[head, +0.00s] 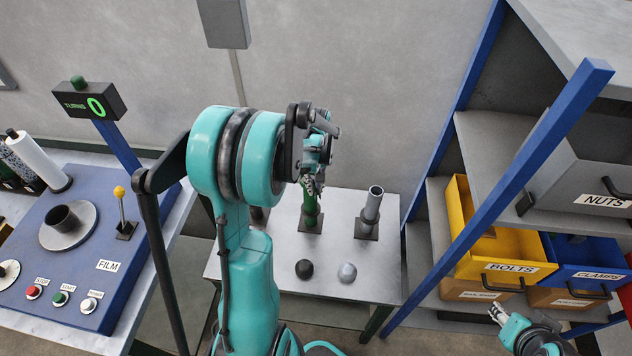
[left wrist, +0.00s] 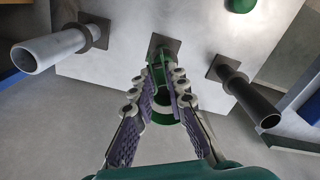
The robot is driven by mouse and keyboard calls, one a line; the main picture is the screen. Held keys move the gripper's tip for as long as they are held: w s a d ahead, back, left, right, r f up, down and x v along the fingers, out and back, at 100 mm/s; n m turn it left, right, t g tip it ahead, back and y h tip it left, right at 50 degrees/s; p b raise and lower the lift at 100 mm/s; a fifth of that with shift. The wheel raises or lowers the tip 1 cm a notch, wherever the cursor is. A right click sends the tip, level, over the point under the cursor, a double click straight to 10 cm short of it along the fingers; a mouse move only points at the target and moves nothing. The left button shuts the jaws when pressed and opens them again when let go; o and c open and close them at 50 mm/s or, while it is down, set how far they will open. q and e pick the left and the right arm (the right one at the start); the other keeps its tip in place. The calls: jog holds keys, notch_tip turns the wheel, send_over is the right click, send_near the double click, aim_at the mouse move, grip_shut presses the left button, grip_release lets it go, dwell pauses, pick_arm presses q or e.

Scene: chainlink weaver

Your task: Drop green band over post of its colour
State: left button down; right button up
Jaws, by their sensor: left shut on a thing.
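The green post (head: 311,218) stands on a square base on the grey table, partly covered from above by my left gripper (head: 316,182). In the left wrist view the green post (left wrist: 157,72) rises between the fingers of my left gripper (left wrist: 166,88). The fingers are shut on a green band (left wrist: 166,118) at the post's upper end. Green on green, I cannot tell whether the band is around the post or just above it. My right gripper (head: 498,314) is low at the right, far from the posts; its fingers are too small to read.
A grey post (head: 371,206) and a dark post (left wrist: 250,97) flank the green one. Black (head: 304,269) and grey (head: 347,272) domes sit at the table's front; a green dome (left wrist: 241,4) shows in the wrist view. A blue-framed shelf (head: 536,143) with bins stands right.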

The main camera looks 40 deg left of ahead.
pick_arm(q)
notch_tip(320, 180, down, 15)
jog(key=b, duration=1.1)
jog(key=shift+r, duration=0.2)
jog(key=c, duration=1.4)
grip_release()
jog(key=shift+c, duration=0.2)
notch_tip(320, 180, up, 12)
jog(key=shift+r, duration=0.1)
jog(key=shift+d, duration=0.1)
jog(key=s+d+m+t+b, duration=0.1)
jog(key=s+d+m+t, duration=0.2)
jog(key=d, duration=0.6)
jog(key=s+d+m+t+b, duration=0.2)
jog(key=s+d+m+t, duration=0.2)
jog(key=s+d+m, duration=0.4)
jog(key=shift+d+m, duration=0.3)
jog(key=shift+d, duration=0.85)
